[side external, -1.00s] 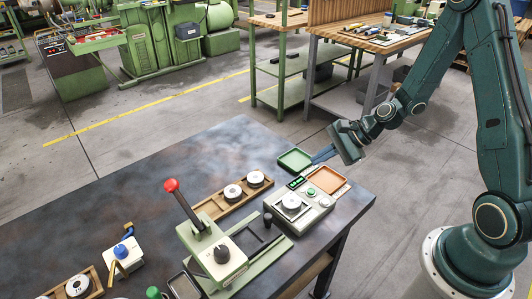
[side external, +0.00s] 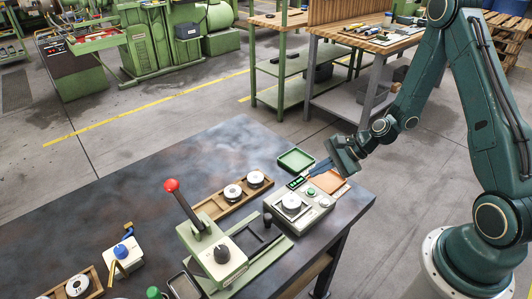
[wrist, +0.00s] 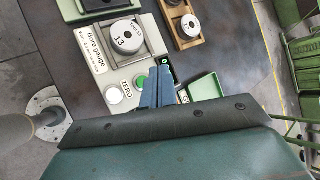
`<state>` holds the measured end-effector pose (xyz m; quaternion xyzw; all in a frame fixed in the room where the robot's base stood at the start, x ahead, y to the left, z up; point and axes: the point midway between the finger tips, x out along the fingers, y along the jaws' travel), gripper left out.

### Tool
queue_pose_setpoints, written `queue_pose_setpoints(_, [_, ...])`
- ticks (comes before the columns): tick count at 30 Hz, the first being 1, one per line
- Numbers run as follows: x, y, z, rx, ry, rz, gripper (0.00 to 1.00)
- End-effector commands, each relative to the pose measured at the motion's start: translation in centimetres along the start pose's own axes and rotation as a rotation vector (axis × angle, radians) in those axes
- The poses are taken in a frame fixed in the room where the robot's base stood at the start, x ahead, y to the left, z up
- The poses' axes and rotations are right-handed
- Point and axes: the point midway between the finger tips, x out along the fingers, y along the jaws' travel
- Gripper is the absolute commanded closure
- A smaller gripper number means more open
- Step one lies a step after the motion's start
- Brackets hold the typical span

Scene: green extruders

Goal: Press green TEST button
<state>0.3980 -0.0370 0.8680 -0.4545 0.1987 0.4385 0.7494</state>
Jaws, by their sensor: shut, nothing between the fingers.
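The bore gauge (side external: 290,213) stands near the table's right end with a grey ring on its plate. Its green button (side external: 311,192) is on the panel beside a lit green display (side external: 296,183). In the wrist view the green button (wrist: 140,82) shows just left of my fingers, with a white ZERO button (wrist: 112,97) further left. I cannot read a TEST label. My gripper (side external: 313,171) has its blue fingers shut with nothing between them, above the far side of the gauge. Its fingers also show in the wrist view (wrist: 157,70), and they partly hide the panel.
A green tray (side external: 296,160) lies behind the gauge, and an orange tray (side external: 330,183) lies below my gripper, partly hidden. A press with a red knob (side external: 171,185) stands left of the gauge. A wooden rack (side external: 213,207) holds rings. The rear left table surface is clear.

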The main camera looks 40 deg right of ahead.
Motion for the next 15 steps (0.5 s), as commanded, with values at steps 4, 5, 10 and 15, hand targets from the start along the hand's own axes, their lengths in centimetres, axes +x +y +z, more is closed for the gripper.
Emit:
queue_pose_setpoints(4, [1.1,0.9,-0.8,0.003,-0.001,0.002,1.00])
queue_pose_setpoints(5, [1.3,1.0,-1.0,0.002,-0.001,0.001,1.00])
queue_pose_setpoints(10, [2.3,1.7,-1.7,0.002,-0.001,0.001,1.00])
queue_pose_setpoints(15, [2.8,2.1,-2.1,0.000,0.000,0.000,1.00])
